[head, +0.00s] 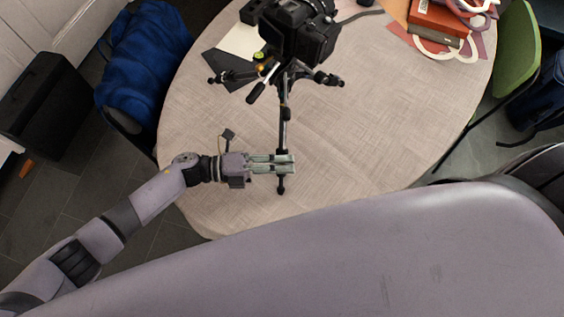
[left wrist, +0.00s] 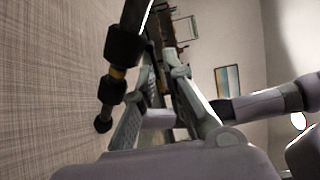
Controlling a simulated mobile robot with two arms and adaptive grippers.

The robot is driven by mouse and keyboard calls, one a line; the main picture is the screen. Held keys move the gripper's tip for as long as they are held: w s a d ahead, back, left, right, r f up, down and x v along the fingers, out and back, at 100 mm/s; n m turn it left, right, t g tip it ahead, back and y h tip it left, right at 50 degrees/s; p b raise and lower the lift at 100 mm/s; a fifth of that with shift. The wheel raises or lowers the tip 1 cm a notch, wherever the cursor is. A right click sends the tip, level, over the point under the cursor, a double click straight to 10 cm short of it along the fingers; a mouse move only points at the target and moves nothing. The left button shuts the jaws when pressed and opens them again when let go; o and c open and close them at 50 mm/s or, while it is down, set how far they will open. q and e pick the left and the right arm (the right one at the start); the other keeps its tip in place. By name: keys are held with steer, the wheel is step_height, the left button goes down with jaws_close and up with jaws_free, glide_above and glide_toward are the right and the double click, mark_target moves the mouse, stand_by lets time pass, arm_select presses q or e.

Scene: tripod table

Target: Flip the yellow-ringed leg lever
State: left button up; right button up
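A black tripod (head: 283,115) stands on the table with a camera (head: 300,30) on top. Its front leg points toward me and ends in a dark foot (head: 281,187). In the left wrist view, a yellow ring (left wrist: 118,73) sits on that leg between two black collars (left wrist: 112,90); I cannot make out the lever's position. My left gripper (head: 288,164) is at the lower front leg, its fingers covering part of it in the head view. In the left wrist view, the fingers (left wrist: 164,62) are apart with a gap between them, and the leg passes beside the left finger. My right gripper is out of view.
The round table (head: 380,130) is clear around the front leg. A dark card and white paper (head: 240,40) lie behind the tripod at left. Red books (head: 438,22) and white looped items lie at the back right. Chairs surround the table.

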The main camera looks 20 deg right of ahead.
arm_select(q)
steer(key=shift+c, duration=0.2)
jaws_close()
